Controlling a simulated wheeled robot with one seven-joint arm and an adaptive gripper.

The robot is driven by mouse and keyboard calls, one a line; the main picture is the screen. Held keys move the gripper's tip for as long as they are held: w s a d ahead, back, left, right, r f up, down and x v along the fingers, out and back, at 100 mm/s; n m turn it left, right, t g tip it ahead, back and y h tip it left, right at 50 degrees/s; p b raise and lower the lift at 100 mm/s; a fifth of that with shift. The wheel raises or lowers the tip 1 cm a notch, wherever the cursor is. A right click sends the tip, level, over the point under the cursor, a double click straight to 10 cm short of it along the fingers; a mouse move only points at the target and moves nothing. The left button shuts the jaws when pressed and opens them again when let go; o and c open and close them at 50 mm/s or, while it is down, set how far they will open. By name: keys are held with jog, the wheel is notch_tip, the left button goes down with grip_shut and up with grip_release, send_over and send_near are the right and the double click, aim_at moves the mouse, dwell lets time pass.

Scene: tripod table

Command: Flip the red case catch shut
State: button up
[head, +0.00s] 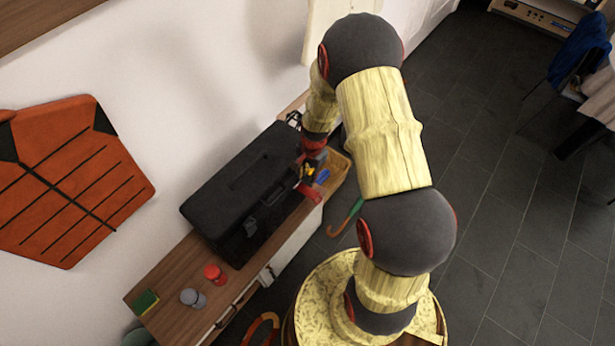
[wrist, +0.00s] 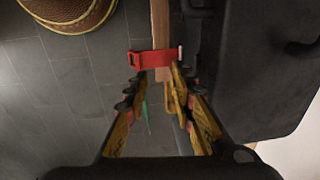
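The black case (head: 245,185) lies closed on the wooden cabinet top, and its dark side fills the right of the wrist view (wrist: 262,65). The red catch (head: 312,193) sticks out from the case's front near its right end. In the wrist view the red catch (wrist: 154,59) spans crosswise just beyond my fingertips, swung out from the case wall. My gripper (head: 308,176) is at the case's right end, close to the catch. In the wrist view my gripper's yellow fingers (wrist: 156,88) are apart with nothing between them. Whether a fingertip touches the catch I cannot tell.
A red jar (head: 214,272), a grey jar (head: 192,298) and a sponge (head: 145,301) stand at the cabinet's near left.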

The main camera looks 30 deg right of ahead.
notch_tip(320, 180, up, 10)
jog(key=shift+s+d+f, duration=0.15)
jog(key=shift+s+f, duration=0.05)
jog(key=shift+s, duration=0.25)
